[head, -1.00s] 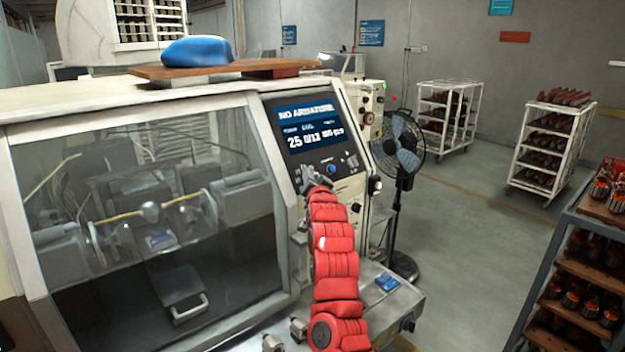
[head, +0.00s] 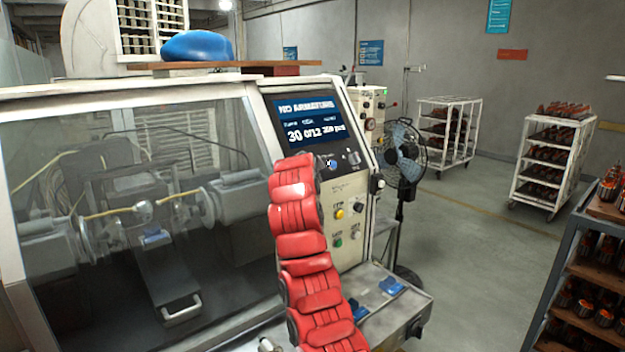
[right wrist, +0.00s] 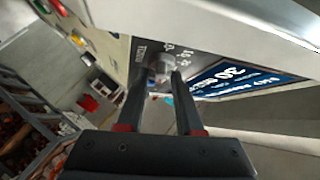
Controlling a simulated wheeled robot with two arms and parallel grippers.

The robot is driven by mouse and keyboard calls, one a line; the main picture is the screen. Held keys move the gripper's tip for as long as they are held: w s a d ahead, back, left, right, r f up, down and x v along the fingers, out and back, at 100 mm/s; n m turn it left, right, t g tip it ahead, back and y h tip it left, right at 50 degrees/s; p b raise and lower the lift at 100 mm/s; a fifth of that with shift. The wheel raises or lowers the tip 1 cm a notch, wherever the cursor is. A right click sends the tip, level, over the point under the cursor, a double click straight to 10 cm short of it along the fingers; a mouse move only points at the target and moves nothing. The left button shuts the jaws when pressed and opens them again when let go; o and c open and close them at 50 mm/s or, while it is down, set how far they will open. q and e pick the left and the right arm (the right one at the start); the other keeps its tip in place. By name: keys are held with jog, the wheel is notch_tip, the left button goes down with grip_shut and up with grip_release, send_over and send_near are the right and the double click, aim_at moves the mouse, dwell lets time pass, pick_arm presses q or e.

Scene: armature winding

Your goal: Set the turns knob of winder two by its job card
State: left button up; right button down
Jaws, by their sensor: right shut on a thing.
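Winder two's screen (head: 308,123) reads NO ARMATURE with a large 30 at the left of its number row. It also shows at an angle in the right wrist view (right wrist: 235,80). In the right wrist view my right gripper (right wrist: 161,76) has its two dark fingers around a small grey knob (right wrist: 164,65) beside the lettering TURNS. The gripper is shut on this turns knob. In the head view my red right arm covers the gripper and the turns knob. I cannot make out a job card. My left gripper is in no view.
A blue knob (head: 332,164) and a yellow button (head: 339,214) are on the panel right of my arm. The winder's clear cover (head: 60,150) is to the left. A fan (head: 405,155) stands behind; racks (head: 548,165) stand at the right.

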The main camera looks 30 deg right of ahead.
jog(key=shift+w+a+m+g+b, duration=0.1)
jog(key=shift+m+g+b, duration=0.35)
jog(key=shift+m+g, duration=0.5)
jog(key=c, duration=1)
grip_release()
jog(key=shift+o, duration=0.6)
jog(key=shift+w, duration=0.1)
jog(key=shift+a, duration=0.1)
jog(key=b+v, duration=0.6)
jog(key=v, duration=1.1)
jog(key=shift+s+r, duration=0.15)
jog(key=shift+s, duration=0.1)
